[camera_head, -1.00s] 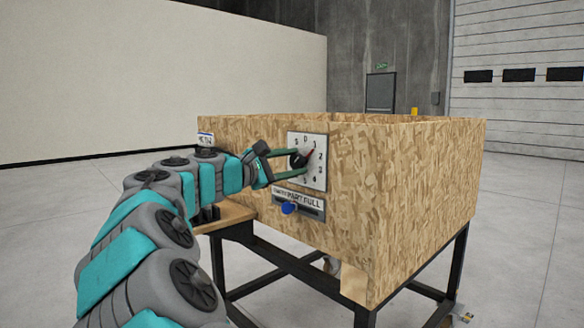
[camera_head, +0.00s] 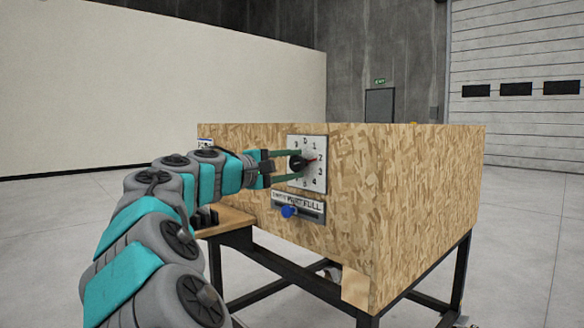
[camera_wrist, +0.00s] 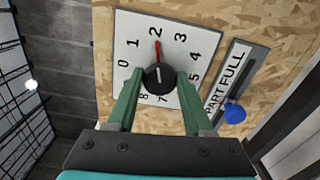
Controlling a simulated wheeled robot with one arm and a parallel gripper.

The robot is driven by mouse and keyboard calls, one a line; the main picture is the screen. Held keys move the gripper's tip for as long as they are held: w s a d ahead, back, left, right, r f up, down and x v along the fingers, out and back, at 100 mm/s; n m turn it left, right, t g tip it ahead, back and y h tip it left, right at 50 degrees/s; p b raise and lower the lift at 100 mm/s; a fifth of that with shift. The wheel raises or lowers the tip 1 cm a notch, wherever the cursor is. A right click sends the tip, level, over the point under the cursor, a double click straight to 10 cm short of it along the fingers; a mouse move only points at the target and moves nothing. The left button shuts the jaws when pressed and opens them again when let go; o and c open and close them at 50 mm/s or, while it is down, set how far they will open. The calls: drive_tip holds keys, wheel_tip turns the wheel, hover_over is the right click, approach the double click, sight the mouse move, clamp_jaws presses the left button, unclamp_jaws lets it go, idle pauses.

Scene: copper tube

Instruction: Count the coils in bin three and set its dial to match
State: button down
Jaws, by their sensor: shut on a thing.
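The dial is a white numbered plate (camera_head: 320,143) on the front of a chipboard bin (camera_head: 400,190). Its black knob (camera_wrist: 160,78) carries a red pointer (camera_wrist: 158,52), which points at the 2 in the wrist view. My gripper (camera_head: 285,164) has its green fingers shut on the knob, one on each side; they also show in the wrist view (camera_wrist: 160,88). Below the dial is an EMPTY / PART / FULL slider plate (camera_head: 315,218) with a blue knob (camera_head: 288,211) towards its left part. The bin's walls hide its inside, so no coils show.
The bin stands on a black metal frame (camera_head: 452,285). A wooden ledge (camera_head: 232,217) with dark upright pieces is beside it, under my arm. A pale wall (camera_head: 160,80) and a roller door (camera_head: 515,60) stand behind. The grey floor to the right is clear.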

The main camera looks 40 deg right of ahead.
drive_tip(key=shift+c, duration=1.5)
unclamp_jaws()
drive_tip(key=shift+a, duration=0.1)
drive_tip(key=a, duration=0.7)
drive_tip(key=shift+s+a, duration=0.3)
